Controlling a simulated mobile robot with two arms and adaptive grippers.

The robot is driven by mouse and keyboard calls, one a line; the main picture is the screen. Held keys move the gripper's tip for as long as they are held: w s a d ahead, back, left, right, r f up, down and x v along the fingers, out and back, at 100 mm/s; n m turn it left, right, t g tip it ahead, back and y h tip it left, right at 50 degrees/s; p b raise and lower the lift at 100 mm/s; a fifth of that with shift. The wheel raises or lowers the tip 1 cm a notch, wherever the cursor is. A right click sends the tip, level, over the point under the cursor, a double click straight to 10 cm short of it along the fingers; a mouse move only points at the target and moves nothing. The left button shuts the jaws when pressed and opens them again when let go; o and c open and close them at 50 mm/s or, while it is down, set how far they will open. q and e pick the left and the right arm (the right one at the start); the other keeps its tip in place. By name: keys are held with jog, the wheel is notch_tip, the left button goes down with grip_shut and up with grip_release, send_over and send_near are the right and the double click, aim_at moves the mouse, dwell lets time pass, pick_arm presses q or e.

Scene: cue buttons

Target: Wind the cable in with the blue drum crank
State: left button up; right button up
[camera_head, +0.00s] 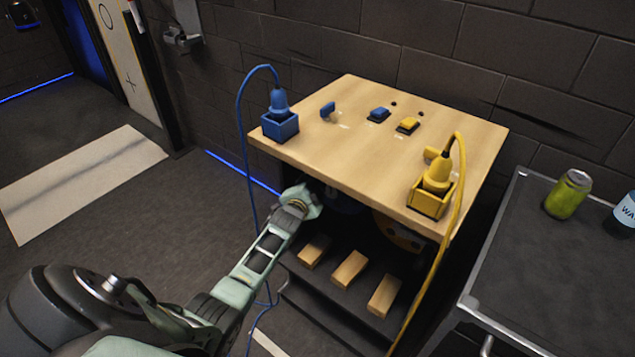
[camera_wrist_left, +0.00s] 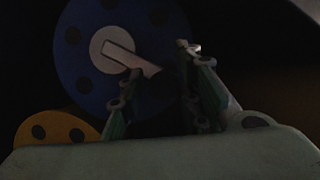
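The blue drum (camera_wrist_left: 75,75) fills the upper left of the left wrist view, with a pale hub and a light crank (camera_wrist_left: 122,57) pointing down to the right. In the head view only a dark blue sliver of the drum (camera_head: 342,203) shows under the tabletop. My left gripper (camera_wrist_left: 162,62) is in front of the drum, its two fingers apart, with the crank's end close to the left finger. I cannot tell whether they touch. In the head view this gripper is hidden beneath the tabletop. The blue cable (camera_head: 242,130) runs from the blue plug (camera_head: 280,103) down to the floor. My right gripper is not in view.
The wooden tabletop (camera_head: 350,130) overhangs my left arm. A yellow drum (camera_head: 402,235) sits right of the blue one, with a yellow plug (camera_head: 438,175) and yellow cable above. Several wooden blocks (camera_head: 349,268) lie below. A grey side table (camera_head: 545,270) holds a green can (camera_head: 568,194).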

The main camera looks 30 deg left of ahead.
pick_arm(q)
jog(key=shift+w, duration=0.2)
jog(key=c, duration=0.7)
jog(key=shift+s+f, duration=0.1)
jog(key=shift+f, duration=0.05)
grip_shut()
